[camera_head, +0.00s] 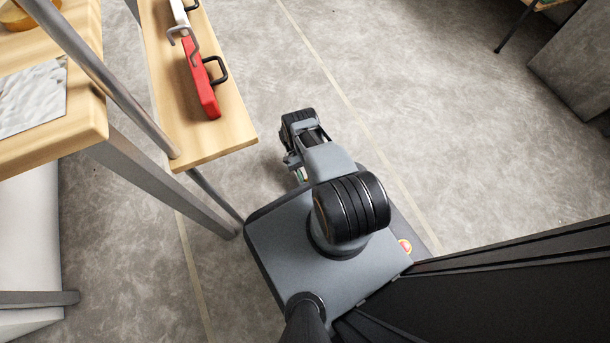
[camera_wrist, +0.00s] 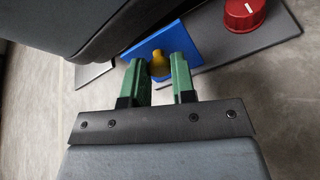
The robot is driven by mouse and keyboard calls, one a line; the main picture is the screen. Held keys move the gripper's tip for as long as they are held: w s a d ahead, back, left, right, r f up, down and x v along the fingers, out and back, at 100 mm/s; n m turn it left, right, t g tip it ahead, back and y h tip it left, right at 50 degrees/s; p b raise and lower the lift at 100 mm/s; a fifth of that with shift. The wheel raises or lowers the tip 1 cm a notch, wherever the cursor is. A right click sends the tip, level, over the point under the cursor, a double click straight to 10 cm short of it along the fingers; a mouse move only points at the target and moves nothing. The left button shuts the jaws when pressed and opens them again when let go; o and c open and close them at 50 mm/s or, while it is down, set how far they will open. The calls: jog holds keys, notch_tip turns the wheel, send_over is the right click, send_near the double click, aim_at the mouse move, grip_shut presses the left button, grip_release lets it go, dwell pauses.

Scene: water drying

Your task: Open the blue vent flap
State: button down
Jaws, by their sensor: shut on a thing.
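The blue vent flap (camera_wrist: 134,52) shows in the wrist view as a flat blue panel at the top centre, standing at a slant to the grey plate beside it. A yellow knob (camera_wrist: 159,66) sits on the flap. My gripper (camera_wrist: 164,66) has green fingers, shut on the yellow knob, one finger on each side of it. Part of the flap is hidden behind the fingers and my dark arm link. In the head view the flap is not seen, and my gripper is mostly hidden under my arm.
A red dial (camera_wrist: 243,14) sits on a grey plate (camera_wrist: 278,38) right of the flap. A metal-legged table (camera_head: 85,130) stands at left.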

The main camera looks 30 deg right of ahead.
jog(key=shift+w+f+g, duration=0.1)
jog(key=shift+w+g, duration=0.05)
jog(key=shift+g, duration=0.25)
jog(key=shift+d, duration=0.1)
dwell(0.4)
jog(key=c, duration=0.9)
grip_release()
jog(key=shift+w, duration=0.1)
jog(key=shift+c, duration=0.2)
